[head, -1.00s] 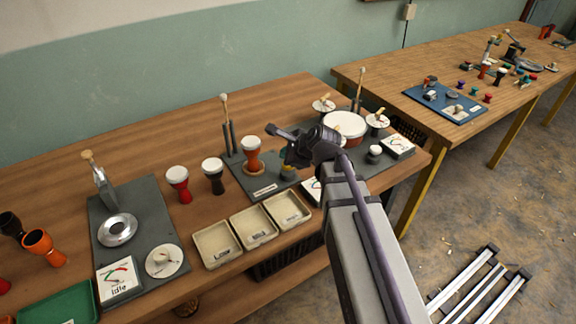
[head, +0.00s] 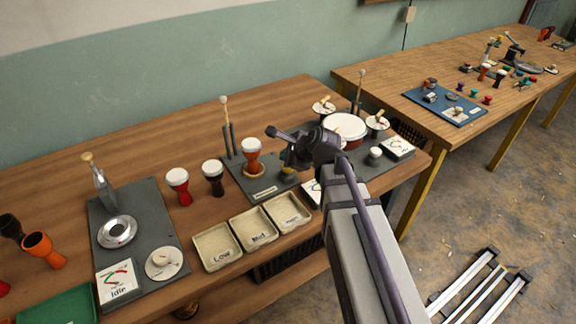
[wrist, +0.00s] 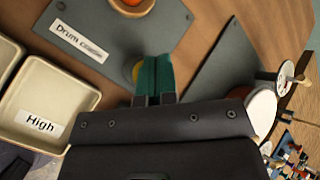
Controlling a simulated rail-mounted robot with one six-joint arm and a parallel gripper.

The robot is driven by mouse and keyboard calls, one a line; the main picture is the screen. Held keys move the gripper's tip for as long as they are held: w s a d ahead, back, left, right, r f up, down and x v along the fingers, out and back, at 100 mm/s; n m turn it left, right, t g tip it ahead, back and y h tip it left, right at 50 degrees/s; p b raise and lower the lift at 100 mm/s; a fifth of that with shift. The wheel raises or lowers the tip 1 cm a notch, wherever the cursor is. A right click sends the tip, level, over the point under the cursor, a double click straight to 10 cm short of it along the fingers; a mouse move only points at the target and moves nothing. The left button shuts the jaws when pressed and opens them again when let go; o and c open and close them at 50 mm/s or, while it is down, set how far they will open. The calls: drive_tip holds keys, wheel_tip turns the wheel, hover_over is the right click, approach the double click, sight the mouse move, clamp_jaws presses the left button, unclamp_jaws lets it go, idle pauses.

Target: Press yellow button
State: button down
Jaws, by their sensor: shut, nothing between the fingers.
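The yellow button (wrist: 137,72) sits on the edge of the dark grey plate (wrist: 95,18) labelled "Drum coaster". In the wrist view the teal fingers of my gripper (wrist: 156,68) are closed together, in front of the button and covering its right part. I cannot tell whether the fingertips touch it. In the head view the button (head: 287,170) shows only as a small yellowish patch just under my gripper.
An orange goblet drum (head: 251,157) stands on the plate, left of the button. Trays, among them one labelled "High" (head: 287,212), lie in front. A second dark plate with a large drum (head: 345,126) is at the right. Two goblet drums stand left of the plate.

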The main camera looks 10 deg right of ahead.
idle(0.7)
drive_tip(key=shift+f+b, duration=0.45)
drive_tip(key=shift+f+b, duration=0.95)
idle(0.7)
drive_tip(key=shift+r, duration=0.1)
drive_tip(key=shift+r+p, duration=1.3)
drive_tip(key=shift+p, duration=0.1)
wheel_tip(320, 180, up, 5)
drive_tip(key=p, duration=0.5)
drive_tip(key=shift+r, duration=0.1)
